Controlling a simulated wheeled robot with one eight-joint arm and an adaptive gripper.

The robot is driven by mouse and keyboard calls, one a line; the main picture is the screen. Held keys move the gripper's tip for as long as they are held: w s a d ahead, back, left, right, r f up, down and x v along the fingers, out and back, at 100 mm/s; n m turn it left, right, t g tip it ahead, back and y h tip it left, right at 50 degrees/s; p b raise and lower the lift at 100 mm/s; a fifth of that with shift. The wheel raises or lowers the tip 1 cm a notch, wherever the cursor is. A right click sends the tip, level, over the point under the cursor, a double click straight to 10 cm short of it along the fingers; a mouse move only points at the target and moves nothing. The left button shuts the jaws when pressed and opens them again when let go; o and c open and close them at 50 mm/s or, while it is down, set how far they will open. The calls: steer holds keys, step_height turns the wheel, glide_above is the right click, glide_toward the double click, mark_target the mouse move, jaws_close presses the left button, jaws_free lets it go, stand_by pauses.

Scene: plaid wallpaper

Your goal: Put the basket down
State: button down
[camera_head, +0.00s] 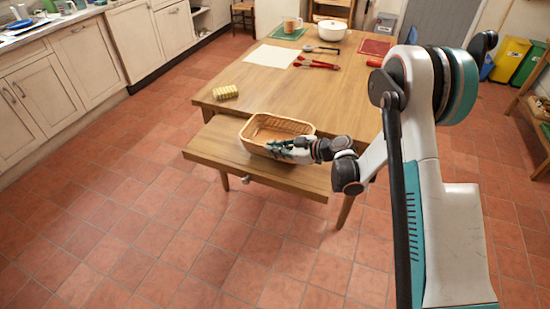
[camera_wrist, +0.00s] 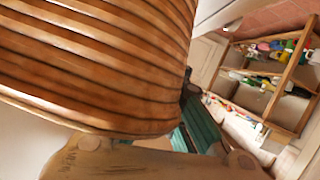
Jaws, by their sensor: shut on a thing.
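The light brown basket (camera_head: 254,128) is upright at the front edge of the table, over a lower wooden ledge (camera_head: 213,143). I cannot tell whether it rests on the ledge or hangs just above it. My gripper (camera_head: 284,147) is shut on the basket's near side wall. In the wrist view, the basket's ribbed brown wall (camera_wrist: 100,60) fills the upper left, close to the camera. The basket looks empty in the head view.
The wooden table (camera_head: 270,90) stands behind the ledge. A yellow sponge-like block (camera_head: 225,92) lies near its left edge. White paper (camera_head: 271,56), red-handled tongs (camera_head: 316,64), a white pot (camera_head: 332,30) and mats lie farther back. Tiled floor is open at left and in front.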

mark_target(262, 155)
step_height(262, 155, down, 3)
steer(key=shift+f+b, duration=0.2)
steer(key=shift+b, duration=0.3)
steer(key=shift+r, duration=0.1)
steer(key=c, duration=1.8)
jaws_free()
steer(key=shift+d, duration=0.1)
steer(key=p+v, duration=0.4)
steer(key=v, duration=0.8)
steer(key=shift+r, duration=0.1)
